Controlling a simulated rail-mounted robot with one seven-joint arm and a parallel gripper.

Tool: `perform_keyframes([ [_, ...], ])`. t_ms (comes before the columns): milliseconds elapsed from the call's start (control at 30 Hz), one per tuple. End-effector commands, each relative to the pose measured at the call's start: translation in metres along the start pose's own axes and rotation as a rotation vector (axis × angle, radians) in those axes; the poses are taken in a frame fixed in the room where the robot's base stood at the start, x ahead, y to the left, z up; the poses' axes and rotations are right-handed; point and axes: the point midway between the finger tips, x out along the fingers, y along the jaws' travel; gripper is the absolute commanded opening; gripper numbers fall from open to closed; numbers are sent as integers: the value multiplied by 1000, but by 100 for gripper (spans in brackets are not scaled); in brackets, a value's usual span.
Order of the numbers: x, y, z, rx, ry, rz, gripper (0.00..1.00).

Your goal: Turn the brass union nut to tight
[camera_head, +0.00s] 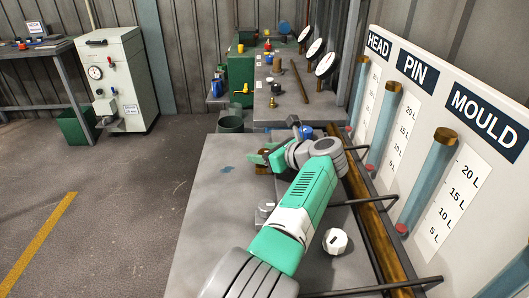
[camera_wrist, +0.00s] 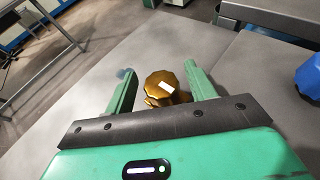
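The brass union nut (camera_wrist: 156,80) is a gold, many-sided cap with a white mark on its top. In the wrist view it sits between the two green fingers of my gripper (camera_wrist: 158,68), with a small gap visible on each side. My gripper is open, its fingers either side of the nut. In the head view my gripper (camera_head: 266,158) is over the near grey bench, and the brass nut (camera_head: 263,167) shows only partly behind it. Brass parts below the nut are mostly hidden.
A white knob (camera_head: 335,241) stands on the near bench (camera_head: 215,215) right of my arm. A blue item (camera_wrist: 309,76) is at the right edge of the wrist view. Black bars and a brass rail (camera_head: 375,225) run along the right, before the labelled gauge board (camera_head: 455,110).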

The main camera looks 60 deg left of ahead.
Motion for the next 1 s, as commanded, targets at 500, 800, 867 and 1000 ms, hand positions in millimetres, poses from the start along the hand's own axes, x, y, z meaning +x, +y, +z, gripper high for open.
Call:
perform_keyframes([
  [500, -19, 2, 44, 1, 0, 0, 55],
  [800, -33, 28, 36, 1, 0, -1, 55],
  [867, -36, 37, 34, 0, 0, -1, 55],
  [1000, -49, 60, 30, 1, 0, -1, 55],
])
